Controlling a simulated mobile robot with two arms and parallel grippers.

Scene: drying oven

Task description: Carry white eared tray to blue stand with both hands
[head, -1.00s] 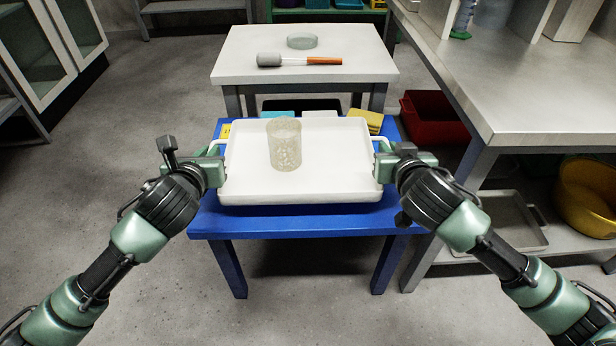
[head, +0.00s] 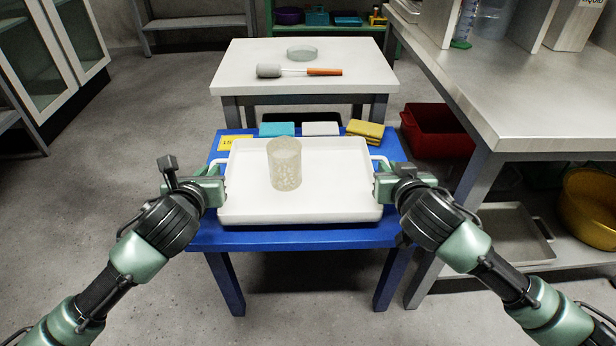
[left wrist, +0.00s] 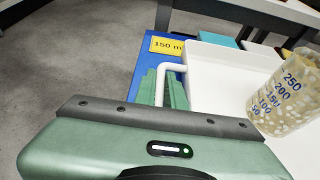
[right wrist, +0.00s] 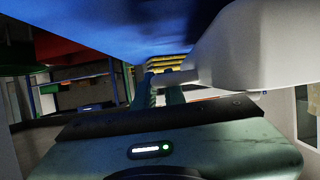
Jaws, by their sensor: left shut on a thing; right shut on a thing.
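The white eared tray (head: 335,205) is level over the blue stand (head: 215,236); I cannot tell whether it touches the top. A clear graduated beaker (head: 285,166) with pale pellets stands upright in the tray, left of its middle. It also shows in the left wrist view (left wrist: 288,95). My left gripper (head: 222,186) is shut on the tray's left ear (left wrist: 172,70). My right gripper (head: 380,183) is shut on the tray's right ear (head: 380,161).
Cyan (head: 277,129), white (head: 321,129) and yellow (head: 366,131) blocks and a yellow label (head: 228,143) lie on the stand behind the tray. A white table (head: 350,88) with a brush-like tool (head: 300,71) stands behind. A grey bench (head: 500,100) and red bin (head: 437,132) are at right.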

